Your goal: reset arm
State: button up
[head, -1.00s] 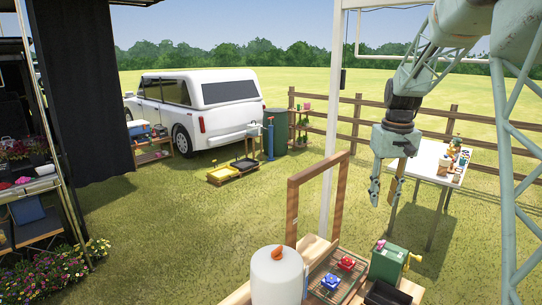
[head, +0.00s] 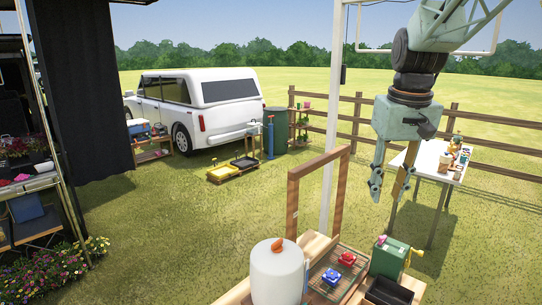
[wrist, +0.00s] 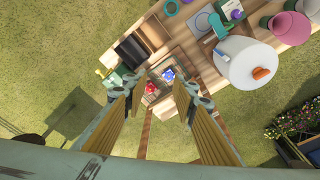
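My gripper (head: 387,187) hangs pointing down in the head view, above and behind the wooden bench. Its two fingers are spread apart with nothing between them. In the wrist view my gripper (wrist: 160,105) also shows open, its two yellowish fingers on either side of the bench area with the red and blue items. It touches nothing.
The bench (head: 318,246) bears a white drum (head: 277,277), red (head: 347,258) and blue (head: 331,277) items, a green box (head: 388,258) and a black tray (head: 388,292). A wooden frame (head: 292,200) rises beside my gripper. A white table (head: 428,162) stands behind. Open grass surrounds them.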

jog(key=s+a+r+t+b, duration=0.1)
jog(key=s+a+b, duration=0.3)
jog(key=s, duration=1.4)
jog(key=s+a+f, duration=0.2)
jog(key=s+f, duration=0.1)
jog(key=s, duration=0.6)
jog(key=s+a+f+t+b, duration=0.1)
jog(key=s+a+f, duration=0.1)
jog(key=s, duration=0.7)
jog(key=shift+s+a+f, duration=0.15)
jog(key=shift+s+f, duration=0.15)
jog(key=shift+f, duration=0.35)
